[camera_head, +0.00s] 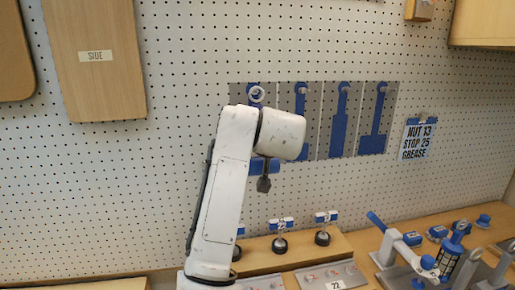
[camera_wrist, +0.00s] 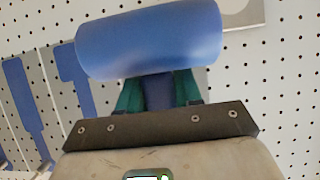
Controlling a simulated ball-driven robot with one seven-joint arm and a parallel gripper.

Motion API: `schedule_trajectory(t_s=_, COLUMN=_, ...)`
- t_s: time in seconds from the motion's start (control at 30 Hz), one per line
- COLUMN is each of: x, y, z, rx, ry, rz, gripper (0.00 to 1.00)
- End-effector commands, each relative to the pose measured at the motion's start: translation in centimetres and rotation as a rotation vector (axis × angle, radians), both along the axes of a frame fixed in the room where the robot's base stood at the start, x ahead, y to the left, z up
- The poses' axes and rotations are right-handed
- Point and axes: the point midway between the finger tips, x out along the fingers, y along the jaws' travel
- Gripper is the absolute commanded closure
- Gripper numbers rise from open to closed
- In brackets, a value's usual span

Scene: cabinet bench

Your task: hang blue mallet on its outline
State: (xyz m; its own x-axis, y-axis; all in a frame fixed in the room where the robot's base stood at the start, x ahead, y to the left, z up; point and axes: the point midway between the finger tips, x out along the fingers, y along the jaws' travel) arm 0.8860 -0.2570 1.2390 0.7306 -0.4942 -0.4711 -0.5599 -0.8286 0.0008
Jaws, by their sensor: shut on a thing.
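The blue mallet's thick cylindrical head (camera_wrist: 150,40) fills the top of the wrist view. My gripper (camera_wrist: 158,92) is shut on the narrow dark blue part below that head, with a green finger on each side. In the head view my wrist stands in front of the leftmost outline panel and hides most of the gripper and mallet. A blue piece (camera_head: 265,166) with a dark end shows just below my wrist; I cannot tell whether it is part of the mallet. The grey outline panels (camera_head: 321,120) carry blue tool shapes with pegs at the top. The leftmost outline is largely hidden.
The white pegboard (camera_head: 150,190) stands behind. A wooden block (camera_head: 335,252) with several small fittings and blue-and-grey tools (camera_head: 450,255) occupy the bench below.

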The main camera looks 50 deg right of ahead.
Motion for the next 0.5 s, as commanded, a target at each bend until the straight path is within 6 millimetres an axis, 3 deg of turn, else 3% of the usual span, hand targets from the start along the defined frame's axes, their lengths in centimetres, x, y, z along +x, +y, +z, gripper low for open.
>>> schedule_trajectory(t_s=0.3, x=0.0, y=0.01, z=0.15, rx=-0.001, ry=-0.003, rz=0.0, gripper=1.0)
schedule_trajectory(t_s=0.33, x=0.0, y=0.01, z=0.15, rx=-0.001, ry=-0.003, rz=0.0, gripper=0.65)
schedule_trajectory(t_s=0.5, x=-0.01, y=0.02, z=0.11, rx=0.0, ry=-0.002, rz=0.0, gripper=0.49)
